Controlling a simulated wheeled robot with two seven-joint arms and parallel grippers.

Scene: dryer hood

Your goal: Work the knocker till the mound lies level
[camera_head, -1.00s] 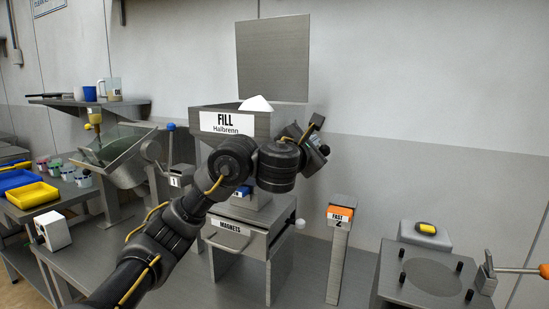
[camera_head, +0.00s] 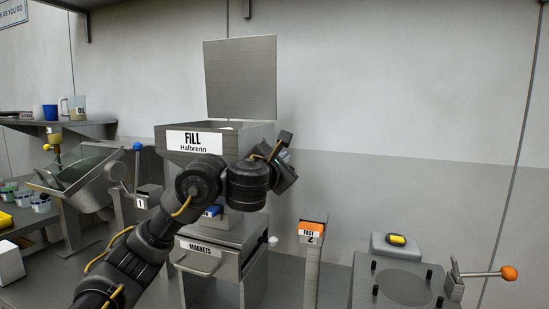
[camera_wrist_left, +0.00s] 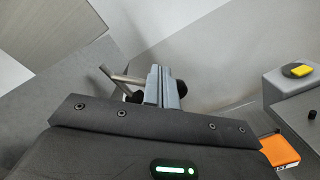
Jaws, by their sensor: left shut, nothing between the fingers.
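The grey metal hopper (camera_head: 168,133), labelled FILL Halbrenn, stands at centre left with its square lid raised behind it. A small white patch of the mound (camera_head: 228,128) shows at its rim; most of the hopper's inside is hidden. My left arm crosses in front, and my left gripper (camera_head: 286,137) is by the hopper's right side, shut and empty. In the left wrist view the gripper (camera_wrist_left: 167,86) has a thin metal rod (camera_wrist_left: 122,77) just to its left, possibly the knocker. I cannot tell whether they touch. My right gripper is out of view.
A MAGNETS drawer (camera_head: 198,262) is below the hopper. An orange-topped FAST post (camera_head: 311,231) stands to its right. A plate with black pegs (camera_head: 405,288) and an orange-handled lever (camera_head: 508,273) are at far right. A tilted trough (camera_head: 85,178) is at left.

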